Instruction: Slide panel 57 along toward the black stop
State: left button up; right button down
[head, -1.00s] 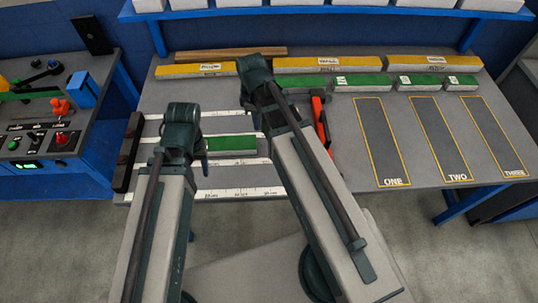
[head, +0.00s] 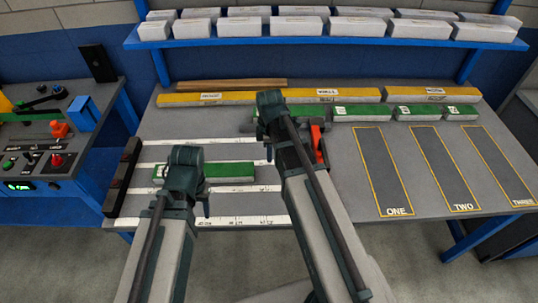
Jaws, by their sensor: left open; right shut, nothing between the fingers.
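A green-topped panel (head: 232,170) lies flat between white strips on the table; no number is readable on it, so I cannot tell if it is panel 57. The long black stop (head: 122,177) is at the table's left end, with a gap between it and the panel's left end. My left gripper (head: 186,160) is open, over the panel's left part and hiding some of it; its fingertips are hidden. My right gripper (head: 268,106) is shut and empty, behind and right of the panel, near the back rows.
Several yellow panels (head: 325,96) and green panels (head: 417,112) line the table's back. A red-orange object (head: 318,142) stands beside my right arm. Outlined areas ONE (head: 383,170), TWO and THREE are empty. A control desk (head: 40,150) is at left, a loaded shelf (head: 330,36) behind.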

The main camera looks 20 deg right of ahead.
aim_at(230, 169)
notch_tip(230, 169, down, 7)
jog(key=b, duration=0.5)
jog(key=shift+b, duration=0.4)
jog(key=a, duration=0.2)
jog(key=w+a, duration=0.1)
jog(key=shift+a+r, duration=0.15)
jog(key=shift+r, duration=0.1)
jog(key=shift+w+a, duration=0.1)
jog(key=shift+a, duration=0.2)
jog(key=w+a, duration=0.1)
jog(key=a, duration=0.2)
jog(key=w+a, duration=0.1)
jog(key=a, duration=0.6)
jog(key=shift+w, duration=0.4)
jog(key=shift+d, duration=0.2)
